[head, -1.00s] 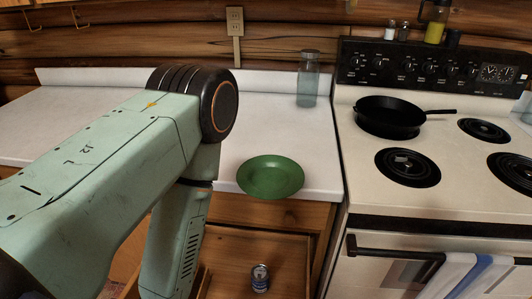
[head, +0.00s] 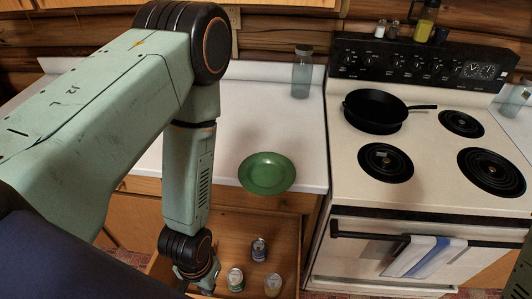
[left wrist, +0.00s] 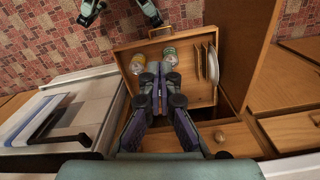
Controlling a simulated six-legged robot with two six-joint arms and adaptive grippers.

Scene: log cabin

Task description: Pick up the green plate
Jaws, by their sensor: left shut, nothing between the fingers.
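The green plate (head: 267,173) lies on the white counter close to its front edge, in the head view. It does not show in the left wrist view. My left gripper (head: 203,284) hangs over the open drawer, below and to the left of the plate and apart from it. In the left wrist view my left gripper (left wrist: 159,84) has its fingers together, with nothing seen between them. My right gripper is not in view.
A glass jar (head: 302,72) stands at the counter's back. A stove with a black pan (head: 374,110) is right.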

